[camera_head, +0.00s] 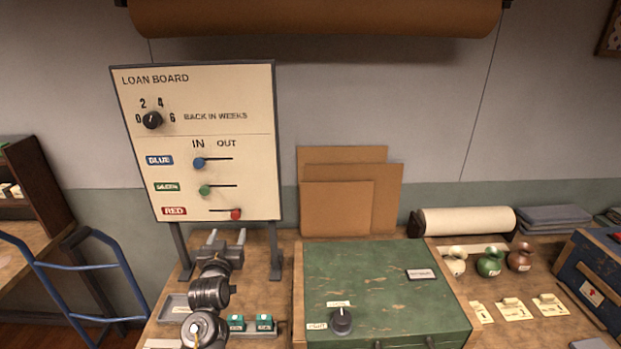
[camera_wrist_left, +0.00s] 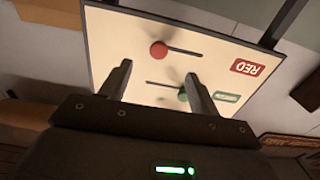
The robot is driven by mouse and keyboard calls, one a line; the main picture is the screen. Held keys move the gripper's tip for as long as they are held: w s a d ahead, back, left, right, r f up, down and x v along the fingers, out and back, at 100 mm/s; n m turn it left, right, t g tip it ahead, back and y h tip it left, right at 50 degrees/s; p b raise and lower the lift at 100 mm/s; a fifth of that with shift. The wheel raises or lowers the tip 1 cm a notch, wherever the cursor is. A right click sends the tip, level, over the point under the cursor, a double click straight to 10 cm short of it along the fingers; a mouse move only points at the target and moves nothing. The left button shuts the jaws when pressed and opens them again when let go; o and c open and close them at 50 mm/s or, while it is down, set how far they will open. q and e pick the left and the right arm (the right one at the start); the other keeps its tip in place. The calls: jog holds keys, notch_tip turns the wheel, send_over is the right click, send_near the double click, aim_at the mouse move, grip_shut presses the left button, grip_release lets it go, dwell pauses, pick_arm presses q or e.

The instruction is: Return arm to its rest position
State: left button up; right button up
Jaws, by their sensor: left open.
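My left arm reaches in at the bottom left of the head view. Its gripper (camera_head: 227,237) is open and empty, in front of the lower edge of the loan board (camera_head: 230,110), between the board's dark legs. The left wrist view shows its two fingers (camera_wrist_left: 158,76) apart, with the board upside down beyond them. The board's blue knob (camera_head: 198,163) and green knob (camera_head: 205,190) sit at the left of their slots. The red knob (camera_head: 236,214) sits at the right end, under OUT. My right gripper is in neither view.
A green case (camera_head: 385,280) with a black knob stands right of my arm. Small teal-topped items (camera_head: 250,324) sit between them. Cardboard sheets (camera_head: 340,205) lean on the wall. Small vases (camera_head: 490,263) stand farther right. A blue tubular frame (camera_head: 85,268) stands at the left.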

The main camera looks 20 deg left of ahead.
pick_arm(q)
jog(key=s+d+f+m+g+h, duration=0.4)
jog(key=s+d+f, duration=0.4)
jog(key=s+f, duration=0.4)
jog(key=s+d+f+m+g+h, duration=0.1)
jog(key=s+d+f+g, duration=0.15)
jog(key=s, duration=0.55)
jog(key=s+d+f+g, duration=0.1)
jog(key=s+d+g, duration=0.3)
jog(key=s, duration=0.5)
jog(key=s+d+f+m+g+h, duration=0.1)
jog(key=s+d+f+g, duration=0.15)
jog(key=s, duration=0.55)
notch_tip(320, 180, down, 30)
jog(key=s+g+b, duration=0.2)
jog(key=b, duration=0.3)
jog(key=s+a+f+g+b, duration=0.1)
jog(key=s+a+f+b, duration=0.1)
jog(key=s+f, duration=1.4)
notch_tip(320, 180, down, 4)
jog(key=shift+s+a+r+b, duration=0.2)
jog(key=shift+a+b, duration=0.2)
jog(key=shift+b, duration=0.4)
